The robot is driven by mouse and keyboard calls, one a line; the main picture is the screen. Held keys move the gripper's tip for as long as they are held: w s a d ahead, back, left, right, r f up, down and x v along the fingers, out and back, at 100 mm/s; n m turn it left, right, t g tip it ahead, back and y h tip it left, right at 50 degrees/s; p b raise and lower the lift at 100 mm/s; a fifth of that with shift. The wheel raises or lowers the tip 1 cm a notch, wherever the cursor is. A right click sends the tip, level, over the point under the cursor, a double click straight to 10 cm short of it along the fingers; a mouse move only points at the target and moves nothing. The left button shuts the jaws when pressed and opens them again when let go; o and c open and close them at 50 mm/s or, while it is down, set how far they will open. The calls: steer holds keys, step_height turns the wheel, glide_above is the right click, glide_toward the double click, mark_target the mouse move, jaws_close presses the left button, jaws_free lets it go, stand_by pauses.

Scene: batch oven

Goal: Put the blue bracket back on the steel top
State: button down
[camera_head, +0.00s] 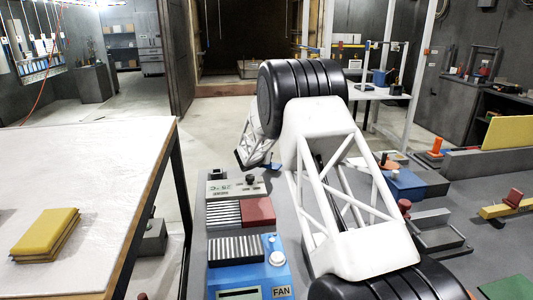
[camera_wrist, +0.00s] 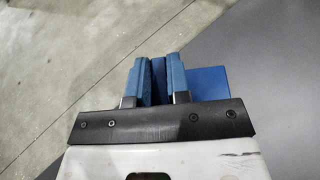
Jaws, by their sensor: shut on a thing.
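My gripper (camera_wrist: 158,80) is shut on the blue bracket in the wrist view. The bracket (camera_wrist: 209,83) shows as a darker blue strip between the blue fingers and a flat blue plate to their right. A small blue patch (camera_head: 271,167) beyond my arm in the head view looks like part of it. My arm hides most of the gripper there. The grey top, which seems to be the steel top, (camera_head: 226,285) spreads under my arm; in the wrist view (camera_wrist: 275,70) it fills the right. The bracket lies across its edge as seen; its height above is unclear.
A blue FAN box (camera_head: 255,275), a grey-green meter (camera_head: 237,187) and a red block (camera_head: 258,211) stand left of my arm. A blue box (camera_head: 404,184) and a grey vise-like fixture (camera_head: 437,232) stand right. A white-covered table (camera_head: 90,160) bears yellow pads (camera_head: 46,234).

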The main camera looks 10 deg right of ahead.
steer(key=shift+f, duration=0.35)
steer(key=shift+f, duration=0.65)
stand_by(0.9)
steer(key=c, duration=1)
jaws_free()
steer(key=shift+v, duration=3.85)
